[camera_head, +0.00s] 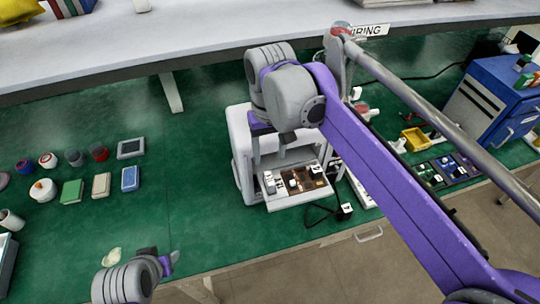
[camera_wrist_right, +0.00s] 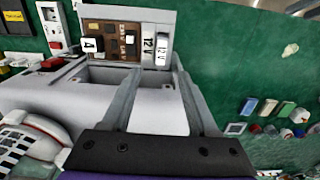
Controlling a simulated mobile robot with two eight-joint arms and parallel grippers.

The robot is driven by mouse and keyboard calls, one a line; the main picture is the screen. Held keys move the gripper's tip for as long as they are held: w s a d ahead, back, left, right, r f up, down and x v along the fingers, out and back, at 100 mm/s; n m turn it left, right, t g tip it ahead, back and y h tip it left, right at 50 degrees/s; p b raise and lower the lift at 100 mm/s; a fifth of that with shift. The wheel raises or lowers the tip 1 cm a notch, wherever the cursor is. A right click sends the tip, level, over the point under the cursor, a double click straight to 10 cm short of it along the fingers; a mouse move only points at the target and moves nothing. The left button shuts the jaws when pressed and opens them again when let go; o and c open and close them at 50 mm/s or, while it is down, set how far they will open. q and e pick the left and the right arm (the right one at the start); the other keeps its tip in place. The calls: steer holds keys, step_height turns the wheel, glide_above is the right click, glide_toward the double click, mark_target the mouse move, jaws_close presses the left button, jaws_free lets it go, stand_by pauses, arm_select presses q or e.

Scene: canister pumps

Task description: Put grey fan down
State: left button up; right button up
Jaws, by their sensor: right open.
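My right gripper (camera_head: 283,160) hangs over the white machine (camera_head: 242,160) on the green bench, its fingers pointing down. In the right wrist view the two grey fingers (camera_wrist_right: 150,100) are apart, with the machine's pale body and a recess showing between them. Nothing is clearly held. I cannot pick out the grey fan with certainty; a rounded white part with a dark grille (camera_wrist_right: 25,145) shows at the lower left of the wrist view. My left gripper (camera_head: 168,262) is at the bottom left of the head view, mostly hidden by its wrist.
The machine's front panel (camera_head: 297,187) carries small labelled blocks. Jars, small boxes and cups stand on the bench (camera_head: 205,240) to the left. A blue cabinet (camera_head: 492,105) and a yellow bin (camera_head: 415,138) are to the right. A white shelf (camera_head: 200,38) runs above; bench between jars and machine is clear.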

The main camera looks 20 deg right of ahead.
steer(key=shift+w, duration=0.35)
glide_above(270, 178)
step_height(270, 178, down, 4)
steer(key=shift+a+f, duration=0.15)
steer(key=shift+f, duration=0.05)
steer(key=shift+w+f, duration=0.2)
steer(key=shift+f, duration=0.4)
steer(key=f, duration=0.4)
steer(key=shift+s+f, duration=0.2)
steer(key=shift+f, duration=0.1)
jaws_close()
